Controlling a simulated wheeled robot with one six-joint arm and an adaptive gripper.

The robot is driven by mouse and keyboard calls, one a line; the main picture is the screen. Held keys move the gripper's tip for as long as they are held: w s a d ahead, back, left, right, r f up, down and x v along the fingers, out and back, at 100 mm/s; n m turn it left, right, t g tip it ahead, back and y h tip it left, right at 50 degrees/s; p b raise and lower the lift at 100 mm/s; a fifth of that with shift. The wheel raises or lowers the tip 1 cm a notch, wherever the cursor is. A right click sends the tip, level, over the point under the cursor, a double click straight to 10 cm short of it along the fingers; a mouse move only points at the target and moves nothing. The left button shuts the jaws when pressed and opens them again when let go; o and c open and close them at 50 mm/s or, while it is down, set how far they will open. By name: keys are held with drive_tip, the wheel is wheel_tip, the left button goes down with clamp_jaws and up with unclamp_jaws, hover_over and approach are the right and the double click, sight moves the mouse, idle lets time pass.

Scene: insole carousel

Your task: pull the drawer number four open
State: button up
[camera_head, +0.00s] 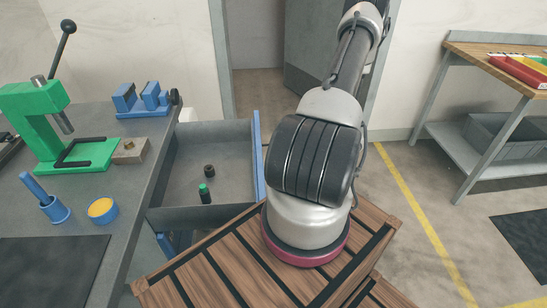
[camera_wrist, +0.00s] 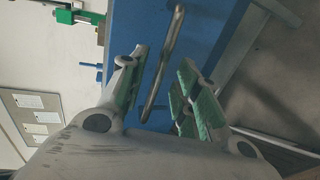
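A grey drawer (camera_head: 215,168) stands pulled out from the workbench in the head view, its blue front (camera_head: 258,158) facing right. In the wrist view a blue panel (camera_wrist: 205,30) fills the upper middle, with a metal bar handle (camera_wrist: 169,50) on it. My gripper (camera_wrist: 164,62) has its two green-padded fingers apart, one on each side of the handle. I see a gap between the handle and each pad. My gripper is not seen in the head view. No drawer number is readable, and I cannot tell whether this panel is the open drawer's front.
The open drawer holds a black bottle with a green cap (camera_head: 204,192) and a small dark cylinder (camera_head: 209,170). The workbench (camera_head: 95,230) carries a green press (camera_head: 50,125) and blue fixtures. A wooden-topped table (camera_head: 490,58) stands right.

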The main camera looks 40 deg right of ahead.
drive_tip(key=v, duration=0.9)
